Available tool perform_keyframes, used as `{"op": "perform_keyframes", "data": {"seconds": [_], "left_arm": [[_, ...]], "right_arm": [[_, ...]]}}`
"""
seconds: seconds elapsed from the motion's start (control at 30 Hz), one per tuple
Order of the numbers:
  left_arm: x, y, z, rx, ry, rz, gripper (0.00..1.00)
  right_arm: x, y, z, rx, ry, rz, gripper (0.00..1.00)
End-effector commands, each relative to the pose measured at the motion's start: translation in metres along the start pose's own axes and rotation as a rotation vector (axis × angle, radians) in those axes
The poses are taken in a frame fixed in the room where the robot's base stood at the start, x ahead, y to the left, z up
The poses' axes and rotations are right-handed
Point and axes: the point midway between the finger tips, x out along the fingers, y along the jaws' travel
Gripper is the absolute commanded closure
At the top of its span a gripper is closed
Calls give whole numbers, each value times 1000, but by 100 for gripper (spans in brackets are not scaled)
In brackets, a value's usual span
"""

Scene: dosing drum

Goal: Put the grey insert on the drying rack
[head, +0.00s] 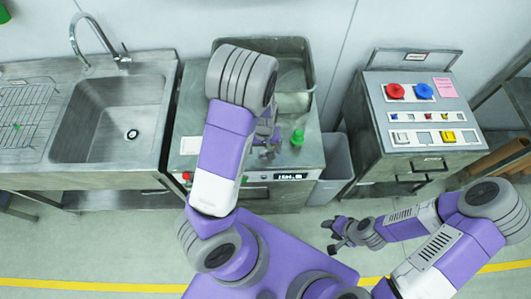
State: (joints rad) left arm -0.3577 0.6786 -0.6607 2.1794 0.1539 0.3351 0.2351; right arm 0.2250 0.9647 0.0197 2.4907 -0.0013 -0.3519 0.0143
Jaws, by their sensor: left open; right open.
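The drying rack (22,112) is a wire grid on the drainboard at the far left, beside the sink basin. A small green thing lies on it. I cannot surely pick out the grey insert; a grey cylindrical part (292,103) shows in the open metal housing of the middle machine, partly hidden by my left arm. My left gripper (266,142) is over the machine's top, left of a green-capped item (297,137), largely hidden behind my arm; it is open. My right gripper (335,233) is open and empty above the floor, low in front of the machine.
The sink basin (108,125) with its tap lies between rack and machine (190,125). A grey bin (337,155) stands right of the machine. A cabinet (420,115) at the right bears red and blue round pieces and several small coloured parts. Open floor lies in front.

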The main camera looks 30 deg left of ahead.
Motion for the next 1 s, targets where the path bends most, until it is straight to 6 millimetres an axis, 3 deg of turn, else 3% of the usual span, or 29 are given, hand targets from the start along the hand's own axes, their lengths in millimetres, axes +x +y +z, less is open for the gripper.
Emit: {"op": "perform_keyframes", "data": {"seconds": [0.4, 0.7, 1.0], "left_arm": [[56, 4, -3, 1, -2, -1, 8], [59, 5, -3, 3, 0, 0, 10], [59, 5, -3, 3, 0, 0, 56]], "right_arm": [[3, 1, 0, 0, 1, 0, 53], [3, 1, 0, 0, 0, 0, 53], [3, 1, 0, 0, 0, 0, 53]]}}
